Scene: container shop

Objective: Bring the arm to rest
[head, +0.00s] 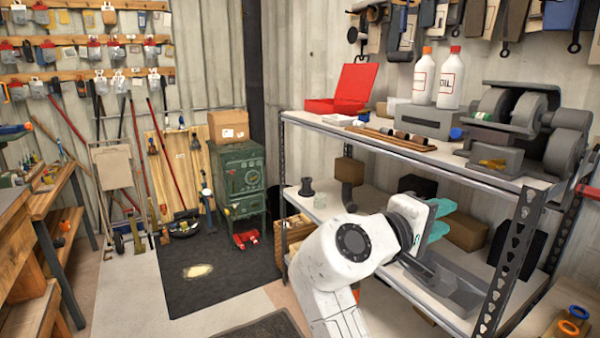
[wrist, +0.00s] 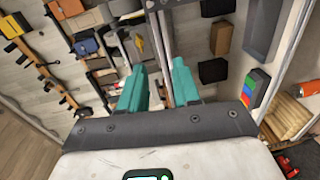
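My gripper (head: 446,218) is at the right of the middle in the head view, at the end of my white arm. It is in front of the shelf unit, below the level of its top board. Its two teal fingers stand apart with nothing seen held between them. In the wrist view the gripper (wrist: 159,65) also shows a clear gap between the fingers. A metal upright is seen behind that gap; whether the fingers are near it I cannot tell.
The metal shelf unit (head: 400,152) bears a red case (head: 345,90), white bottles (head: 451,78) and a grey bench grinder (head: 525,120). Brown boxes stand on its lower shelf. A green stove (head: 240,180) and dark mat (head: 215,275) are at the left, with open floor.

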